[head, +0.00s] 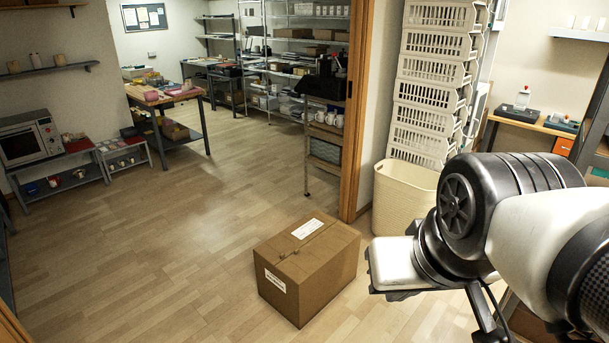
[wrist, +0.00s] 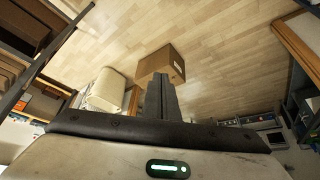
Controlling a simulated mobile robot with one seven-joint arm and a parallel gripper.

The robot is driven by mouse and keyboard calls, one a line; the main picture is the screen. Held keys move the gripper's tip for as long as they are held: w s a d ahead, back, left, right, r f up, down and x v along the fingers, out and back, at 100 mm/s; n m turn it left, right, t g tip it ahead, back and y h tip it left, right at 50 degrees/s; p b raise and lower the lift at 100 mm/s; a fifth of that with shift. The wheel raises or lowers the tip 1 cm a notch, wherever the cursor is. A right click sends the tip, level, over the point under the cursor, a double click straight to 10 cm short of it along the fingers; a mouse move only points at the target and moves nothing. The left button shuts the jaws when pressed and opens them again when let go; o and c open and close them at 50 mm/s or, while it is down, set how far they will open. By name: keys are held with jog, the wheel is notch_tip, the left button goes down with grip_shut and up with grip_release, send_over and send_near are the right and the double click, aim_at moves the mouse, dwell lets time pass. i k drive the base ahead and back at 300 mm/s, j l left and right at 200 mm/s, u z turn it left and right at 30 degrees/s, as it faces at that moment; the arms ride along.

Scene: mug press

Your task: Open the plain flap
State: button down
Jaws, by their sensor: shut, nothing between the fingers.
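A closed brown cardboard box (head: 328,272) sits on the wood floor in the middle of the head view. Its top has two flaps meeting at a seam. The far-left flap (head: 285,240) bears a white label; the near-right plain flap (head: 325,250) is bare and lies flat. Another white label is on the box's left side. In the wrist view the box (wrist: 151,66) lies beyond my gripper (wrist: 161,77), whose fingers are shut, empty and overlap the box's lower part. Contact cannot be told. In the head view my wrist is right of the box, fingers hidden.
A cream bin (head: 402,200) with stacked white baskets (head: 430,90) above stands behind my arm. A wooden door frame (head: 357,110) rises behind the box. The floor (head: 180,230) left of the box is clear. A microwave (head: 30,140) and low benches stand far left.

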aim_at(306, 260)
jog(key=i+j+z, duration=0.15)
jog(key=z, duration=0.6)
jog(key=i+j+z, duration=0.2)
jog(key=j, duration=0.15)
jog(key=i+j+z, duration=0.15)
jog(key=j, duration=0.2)
jog(key=i+j+z, duration=0.2)
jog(key=j, duration=0.15)
jog(key=i+j+z, duration=0.1)
jog(key=j, duration=0.45)
jog(key=j+z, duration=0.1)
jog(key=j, duration=0.45)
jog(key=i+j, duration=0.1)
jog(key=j, duration=0.35)
jog(key=i+j, duration=0.1)
jog(key=j, duration=0.4)
jog(key=i+j, duration=0.1)
jog(key=j, duration=0.35)
jog(key=i+j, duration=0.15)
jog(key=j, duration=0.3)
